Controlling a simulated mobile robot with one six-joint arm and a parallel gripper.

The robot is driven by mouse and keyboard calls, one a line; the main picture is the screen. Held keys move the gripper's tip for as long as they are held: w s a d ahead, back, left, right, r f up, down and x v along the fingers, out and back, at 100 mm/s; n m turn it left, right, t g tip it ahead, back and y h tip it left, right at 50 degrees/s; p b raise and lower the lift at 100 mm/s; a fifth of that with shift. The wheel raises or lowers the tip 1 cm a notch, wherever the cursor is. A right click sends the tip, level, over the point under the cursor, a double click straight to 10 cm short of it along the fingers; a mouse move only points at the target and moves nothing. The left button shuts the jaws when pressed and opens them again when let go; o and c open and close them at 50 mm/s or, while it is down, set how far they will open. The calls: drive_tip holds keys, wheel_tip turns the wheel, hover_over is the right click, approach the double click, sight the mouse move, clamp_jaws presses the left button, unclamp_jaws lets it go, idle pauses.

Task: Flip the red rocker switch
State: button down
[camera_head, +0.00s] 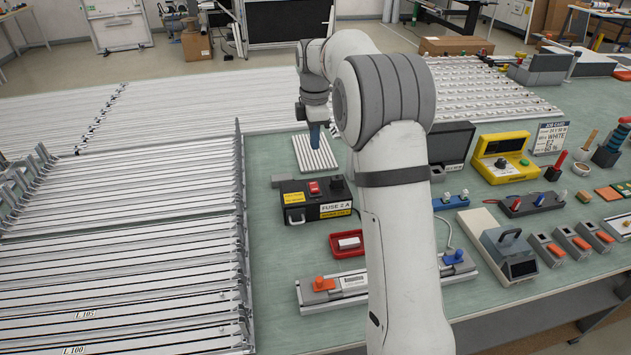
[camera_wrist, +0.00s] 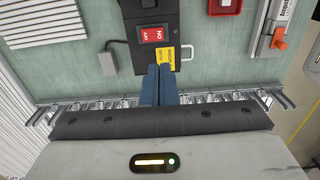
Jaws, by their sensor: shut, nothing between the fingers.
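The red rocker switch (camera_head: 314,187) sits on top of a black box (camera_head: 330,207) with yellow labels and a "FUSE 2 A" plate. In the wrist view the red switch (camera_wrist: 152,35) shows with white lettering, upside down, on the black box (camera_wrist: 145,12). My gripper (camera_head: 315,133) has blue fingers pointing down, and in the head view it appears beyond the box, above a white ribbed plate. In the wrist view the shut fingers (camera_wrist: 159,72) lie just below the switch in the picture, beside a yellow label (camera_wrist: 165,60). I cannot tell their height above the box. Nothing is held.
The white ribbed plate (camera_head: 314,153) lies behind the box. A red tray (camera_head: 347,243) with a white piece stands in front. A yellow device (camera_head: 503,158) and other bench items are to the right. Metal rails (camera_head: 120,230) fill the left side.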

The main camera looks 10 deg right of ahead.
sight(315, 189)
drive_tip(key=shift+f, duration=0.15)
wheel_tip(315, 189, down, 14)
drive_tip(key=shift+r+p, duration=0.2)
drive_tip(key=shift+p, duration=1.05)
drive_tip(key=shift+f, duration=0.1)
drive_tip(key=shift+s+f, duration=0.1)
drive_tip(key=shift+f+t+b, duration=0.25)
drive_tip(key=shift+t+b, duration=0.15)
drive_tip(key=shift+b, duration=0.65)
drive_tip(key=shift+s+r, duration=0.1)
drive_tip(key=shift+r, duration=0.15)
drive_tip(key=shift+p, duration=0.3)
